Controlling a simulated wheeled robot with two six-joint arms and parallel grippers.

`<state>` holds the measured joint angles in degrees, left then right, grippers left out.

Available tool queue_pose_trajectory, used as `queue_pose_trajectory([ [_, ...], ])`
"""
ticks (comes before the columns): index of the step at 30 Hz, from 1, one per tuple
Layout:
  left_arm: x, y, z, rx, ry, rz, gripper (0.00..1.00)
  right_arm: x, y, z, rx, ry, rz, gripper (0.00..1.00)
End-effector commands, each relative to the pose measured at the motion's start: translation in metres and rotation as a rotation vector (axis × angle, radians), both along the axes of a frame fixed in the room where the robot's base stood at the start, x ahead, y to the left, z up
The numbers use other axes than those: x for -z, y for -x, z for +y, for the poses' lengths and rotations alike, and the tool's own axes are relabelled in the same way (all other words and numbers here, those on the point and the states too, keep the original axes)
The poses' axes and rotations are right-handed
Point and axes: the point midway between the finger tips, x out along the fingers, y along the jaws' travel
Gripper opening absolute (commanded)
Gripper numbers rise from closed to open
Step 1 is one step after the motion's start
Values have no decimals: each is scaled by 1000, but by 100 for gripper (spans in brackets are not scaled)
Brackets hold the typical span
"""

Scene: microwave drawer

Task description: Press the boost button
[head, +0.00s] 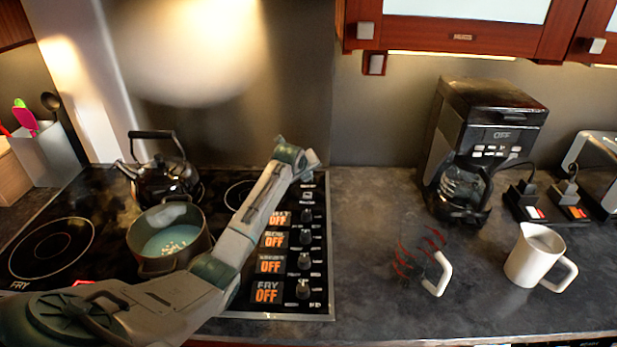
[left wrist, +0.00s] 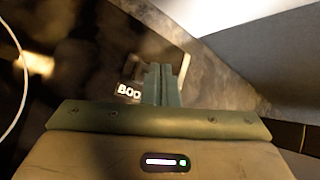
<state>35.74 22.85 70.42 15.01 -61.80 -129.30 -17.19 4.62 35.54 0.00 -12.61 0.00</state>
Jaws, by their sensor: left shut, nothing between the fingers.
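The black cooktop control panel (head: 305,250) has several orange OFF displays and dark knobs along its right side. In the left wrist view a white label reading "BOO" (left wrist: 128,91) shows just left of my fingers; the rest of the word is hidden behind them. My left gripper (head: 308,165) is shut and empty, over the far right corner of the cooktop. In the left wrist view its closed fingers (left wrist: 161,72) point at the panel right beside the label. I cannot tell whether the fingertips touch the surface. My right gripper is not in view.
A black kettle (head: 160,178) and a pot (head: 140,240) with bluish contents stand on the cooktop left of my arm. A coffee maker (head: 480,140), a white mug (head: 530,255) and a red-striped cup (head: 415,255) stand on the right counter. Counter just right of the cooktop is clear.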

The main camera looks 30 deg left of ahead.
Motion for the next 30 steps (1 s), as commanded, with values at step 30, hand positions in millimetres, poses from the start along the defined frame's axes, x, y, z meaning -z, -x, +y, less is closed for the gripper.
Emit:
queue_pose_trajectory([
  [30,-62,0,0,0,0,0,0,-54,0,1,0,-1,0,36],
])
